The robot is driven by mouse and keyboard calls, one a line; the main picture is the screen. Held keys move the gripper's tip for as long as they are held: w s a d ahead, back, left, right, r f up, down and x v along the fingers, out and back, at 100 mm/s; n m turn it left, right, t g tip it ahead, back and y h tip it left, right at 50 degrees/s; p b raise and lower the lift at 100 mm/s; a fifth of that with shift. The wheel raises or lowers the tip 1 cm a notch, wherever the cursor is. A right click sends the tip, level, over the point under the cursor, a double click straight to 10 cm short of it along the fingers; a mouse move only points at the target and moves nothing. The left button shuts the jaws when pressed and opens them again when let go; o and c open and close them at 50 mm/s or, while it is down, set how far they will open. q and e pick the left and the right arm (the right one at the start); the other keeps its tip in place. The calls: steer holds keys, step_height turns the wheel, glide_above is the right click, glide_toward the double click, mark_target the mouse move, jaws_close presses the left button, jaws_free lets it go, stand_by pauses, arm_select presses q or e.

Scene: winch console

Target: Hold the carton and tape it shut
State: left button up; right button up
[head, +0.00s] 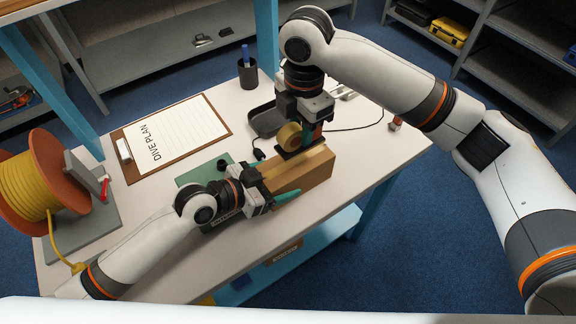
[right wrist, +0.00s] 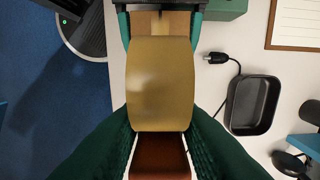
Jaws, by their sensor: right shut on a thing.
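The brown carton (head: 308,183) lies on the table, long and box-shaped, with a lighter strip along its top. My left gripper (head: 280,190) is at its left end; one green finger lies along the near side. My right gripper (head: 303,138) is above the carton, shut on the tape dispenser (head: 291,137). The dispenser's tan tape roll (right wrist: 160,85) fills the middle of the right wrist view, hiding most of the carton's top. I cannot tell whether the roll touches the carton.
A clipboard marked DIVE PLAN (head: 178,135), a pen cup (head: 247,73) and a dark tray (head: 267,120) lie behind. A cable plug (right wrist: 217,58) lies near the tray. A yellow-cable winch drum (head: 38,185) stands at left. The table's near right edge is clear.

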arm_select(q)
steer(key=shift+o, duration=1.1)
steer(key=v, duration=1)
steer(key=shift+s+a, duration=0.2)
steer(key=shift+a, duration=0.1)
steer(key=shift+s+a+r, duration=0.3)
steer(key=shift+s+a, duration=0.05)
steer(key=shift+a, duration=0.15)
